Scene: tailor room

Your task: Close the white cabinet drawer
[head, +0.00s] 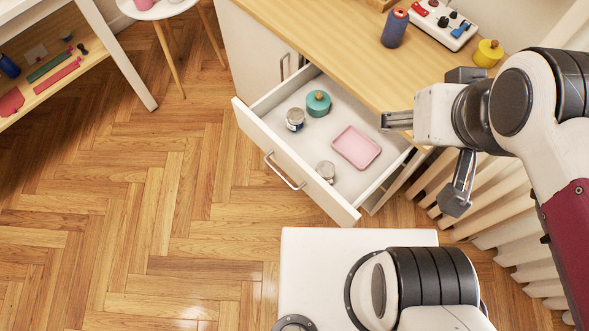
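The white cabinet drawer (244,118) is pulled well out from under the wooden counter. Its front panel faces the lower left and has a metal bar handle (284,171). My gripper (422,162) is at the right of the drawer, by the counter's edge, with its grey fingers spread apart. One finger points left above the drawer's back right corner; the other points down. It appears empty and away from the front panel and handle. In the drawer are a teal round container (318,103), a small jar (295,119), a pink tray (356,147) and a small silvery item (326,171).
The counter (325,35) holds a blue spool (394,27), a white control box (443,22) and a yellow container (488,53). A ribbed radiator-like panel (475,205) stands at right. The wooden floor (170,215) before the drawer is clear. A shelf (60,90) and stool (165,10) stand at upper left.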

